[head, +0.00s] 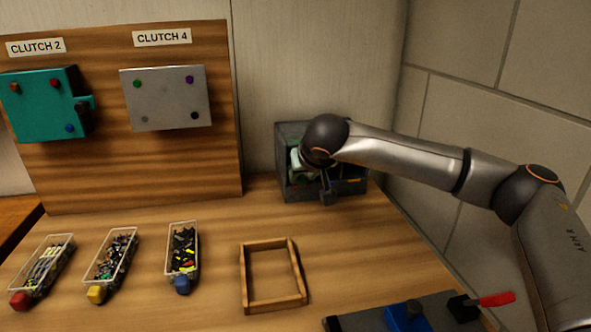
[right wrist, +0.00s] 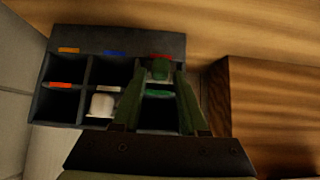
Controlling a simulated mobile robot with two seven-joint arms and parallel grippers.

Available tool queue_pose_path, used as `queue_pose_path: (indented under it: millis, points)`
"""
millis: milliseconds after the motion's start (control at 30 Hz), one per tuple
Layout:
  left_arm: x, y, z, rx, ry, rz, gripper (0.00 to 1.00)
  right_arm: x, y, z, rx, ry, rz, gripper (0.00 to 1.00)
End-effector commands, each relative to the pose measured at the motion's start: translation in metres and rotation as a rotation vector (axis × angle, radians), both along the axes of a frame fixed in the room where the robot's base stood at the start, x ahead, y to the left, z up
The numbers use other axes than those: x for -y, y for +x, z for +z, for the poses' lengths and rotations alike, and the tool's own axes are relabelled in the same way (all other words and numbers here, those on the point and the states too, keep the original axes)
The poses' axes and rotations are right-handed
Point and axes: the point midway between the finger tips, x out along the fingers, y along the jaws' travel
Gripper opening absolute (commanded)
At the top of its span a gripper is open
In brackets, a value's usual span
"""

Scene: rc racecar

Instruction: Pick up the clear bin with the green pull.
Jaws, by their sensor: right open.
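The clear bin behind the pull is mostly hidden. In the head view a pale green patch (head: 297,161) shows at the unit's left side, partly covered by my arm. My left gripper is not in view.
Clear bins with a red pull (head: 20,300), yellow pull (head: 96,294) and blue pull (head: 182,284) stand on the table. A wooden frame (head: 244,278) lies right of them. A white object (right wrist: 102,104) sits in a neighbouring compartment. A wooden panel (head: 180,180) stands left of the unit.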

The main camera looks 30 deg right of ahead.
Motion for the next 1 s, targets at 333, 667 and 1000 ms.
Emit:
queue_pose_path:
  millis: [333,667,1000]
  points:
    - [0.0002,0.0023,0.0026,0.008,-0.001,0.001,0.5,0.0015,0.0071,-0.0072,0.001,0.0,0.001,0.42]
    - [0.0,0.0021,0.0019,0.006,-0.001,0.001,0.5,0.0016,0.0069,-0.0069,0.001,0.0,0.001,0.05]
    - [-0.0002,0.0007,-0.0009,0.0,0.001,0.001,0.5,0.0016,0.0068,-0.0067,0.001,0.0,0.001,0.0]
